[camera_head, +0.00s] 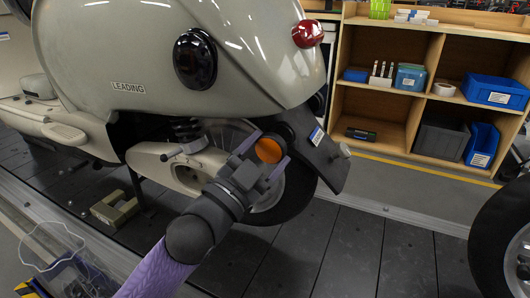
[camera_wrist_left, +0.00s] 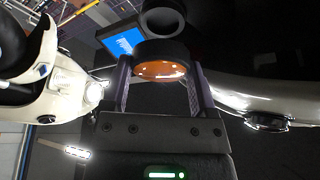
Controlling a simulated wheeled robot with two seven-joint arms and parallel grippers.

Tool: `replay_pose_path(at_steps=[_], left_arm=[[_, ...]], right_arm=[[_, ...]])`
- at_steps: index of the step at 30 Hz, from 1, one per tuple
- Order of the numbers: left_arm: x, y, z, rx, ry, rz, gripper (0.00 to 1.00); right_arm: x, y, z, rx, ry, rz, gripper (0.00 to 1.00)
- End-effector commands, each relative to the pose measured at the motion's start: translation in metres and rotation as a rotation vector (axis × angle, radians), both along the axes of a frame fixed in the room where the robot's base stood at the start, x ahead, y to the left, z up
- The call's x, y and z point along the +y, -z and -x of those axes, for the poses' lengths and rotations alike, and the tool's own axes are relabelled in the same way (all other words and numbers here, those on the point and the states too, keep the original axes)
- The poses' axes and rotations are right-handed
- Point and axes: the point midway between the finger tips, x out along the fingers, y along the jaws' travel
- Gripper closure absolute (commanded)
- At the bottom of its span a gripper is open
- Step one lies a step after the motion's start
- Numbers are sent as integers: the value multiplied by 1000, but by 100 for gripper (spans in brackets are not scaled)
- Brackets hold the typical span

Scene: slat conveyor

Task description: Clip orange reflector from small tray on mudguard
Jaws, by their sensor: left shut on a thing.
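The orange reflector (camera_head: 268,150), a round disc in a dark rim, sits between the fingers of my left gripper (camera_head: 262,158), which is shut on it. It also shows in the left wrist view (camera_wrist_left: 160,70), with a finger on each side. The black mudguard (camera_head: 322,160) hangs under the scooter's rear, just right of the reflector. The reflector is close to the mudguard's upper part; I cannot tell whether they touch. The small tray is not clearly seen. My right gripper is not in view.
The cream scooter body (camera_head: 160,50) stands on the dark slat conveyor (camera_head: 330,250). A clear bin (camera_head: 75,275) is at the lower left. A wooden shelf (camera_head: 438,45) with blue boxes stands at the back right. Another wheel (camera_head: 505,240) is at the right edge.

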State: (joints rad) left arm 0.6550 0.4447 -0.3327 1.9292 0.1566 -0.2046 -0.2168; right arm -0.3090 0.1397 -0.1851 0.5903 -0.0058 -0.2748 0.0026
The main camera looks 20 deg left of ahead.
Motion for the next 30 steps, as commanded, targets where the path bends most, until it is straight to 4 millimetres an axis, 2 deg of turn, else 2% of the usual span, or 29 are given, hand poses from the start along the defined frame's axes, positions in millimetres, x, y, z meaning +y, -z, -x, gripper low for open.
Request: replay_pose_path(at_steps=[14,30], left_arm=[[0,0,0,0,0,0,81],[-3,0,-15,0,0,0,81]], right_arm=[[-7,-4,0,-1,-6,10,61],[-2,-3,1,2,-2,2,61]])
